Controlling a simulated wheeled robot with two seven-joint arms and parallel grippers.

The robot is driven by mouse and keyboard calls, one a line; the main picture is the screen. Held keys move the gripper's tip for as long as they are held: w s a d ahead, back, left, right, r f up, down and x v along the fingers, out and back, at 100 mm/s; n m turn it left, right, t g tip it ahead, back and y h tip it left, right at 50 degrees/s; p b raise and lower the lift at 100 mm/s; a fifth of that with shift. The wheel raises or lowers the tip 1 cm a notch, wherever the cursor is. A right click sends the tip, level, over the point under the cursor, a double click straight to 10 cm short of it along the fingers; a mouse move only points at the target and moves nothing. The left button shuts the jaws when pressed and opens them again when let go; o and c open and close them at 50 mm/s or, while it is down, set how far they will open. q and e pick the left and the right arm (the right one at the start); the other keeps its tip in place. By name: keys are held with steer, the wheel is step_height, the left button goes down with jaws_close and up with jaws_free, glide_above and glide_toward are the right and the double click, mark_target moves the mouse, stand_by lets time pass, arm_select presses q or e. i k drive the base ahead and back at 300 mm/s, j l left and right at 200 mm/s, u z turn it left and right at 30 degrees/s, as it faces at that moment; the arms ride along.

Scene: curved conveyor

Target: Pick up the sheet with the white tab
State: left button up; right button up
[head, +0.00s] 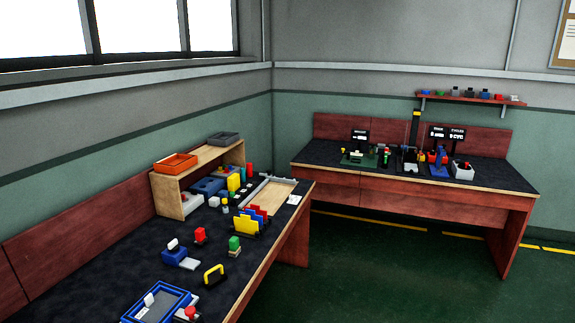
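A grey sheet-like panel (166,306) lies in a blue-framed tray (184,294) at the near end of the left bench, with a small white upright piece (149,299) on its left part. Whether this white piece is a tab on a sheet is too small to tell. Farther back, several coloured upright plates, yellow (245,225), blue and red, stand in a dark rack. No white tab can be made out on them. A blue block with a white top (173,243) stands on the bench too. Neither of my grippers is in view.
The left bench (75,270) also holds a yellow handle (213,274), a green-topped block (234,243), a wooden shelf (168,190) with an orange bin (176,163), and a wooden tray (270,193). A second bench (500,178) stands at the back right. Green floor (370,270) between is clear.

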mark_target(156, 308)
steer(key=u, duration=0.3)
steer(key=i+l+u, duration=0.25)
steer(key=u, duration=0.2)
steer(key=i+l+u, duration=0.25)
steer(key=u, duration=0.25)
steer(key=i+l+u, duration=0.15)
steer(key=l+u, duration=0.3)
